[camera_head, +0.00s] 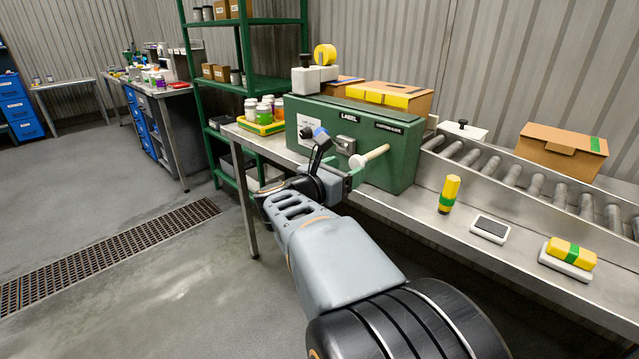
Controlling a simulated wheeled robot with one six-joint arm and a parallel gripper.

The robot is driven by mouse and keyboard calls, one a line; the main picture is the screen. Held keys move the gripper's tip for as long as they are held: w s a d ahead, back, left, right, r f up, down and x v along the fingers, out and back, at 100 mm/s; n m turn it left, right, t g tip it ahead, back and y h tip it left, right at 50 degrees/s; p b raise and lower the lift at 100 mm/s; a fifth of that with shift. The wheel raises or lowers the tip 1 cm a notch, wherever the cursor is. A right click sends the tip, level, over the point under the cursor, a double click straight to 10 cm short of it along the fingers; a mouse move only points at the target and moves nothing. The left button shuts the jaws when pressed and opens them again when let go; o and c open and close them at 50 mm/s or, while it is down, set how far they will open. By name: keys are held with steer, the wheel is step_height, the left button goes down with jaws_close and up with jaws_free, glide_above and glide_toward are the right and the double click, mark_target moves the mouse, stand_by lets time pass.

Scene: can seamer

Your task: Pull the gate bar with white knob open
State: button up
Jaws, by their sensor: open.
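A green machine box (401,164) with a LABEL sign stands on the metal bench. On its front, a pale white knob on a short bar (375,155) sticks out beside a small grey metal fitting (346,145). My gripper (330,160) is in front of the box's left part, just left of the white knob and apparently apart from it. It is open and I see nothing held in it. My arm hides part of the box's lower front, and the full length of the bar is hard to make out.
A roller conveyor (510,180) runs right of the box. On the bench's front strip stand a yellow-green cylinder (449,194), a grey-topped pad (490,229) and a yellow block (571,254). A tray of jars (262,127) is at left. The floor left of the bench is clear.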

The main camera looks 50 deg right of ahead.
steer(key=a, duration=0.9)
steer(key=shift+a, duration=0.35)
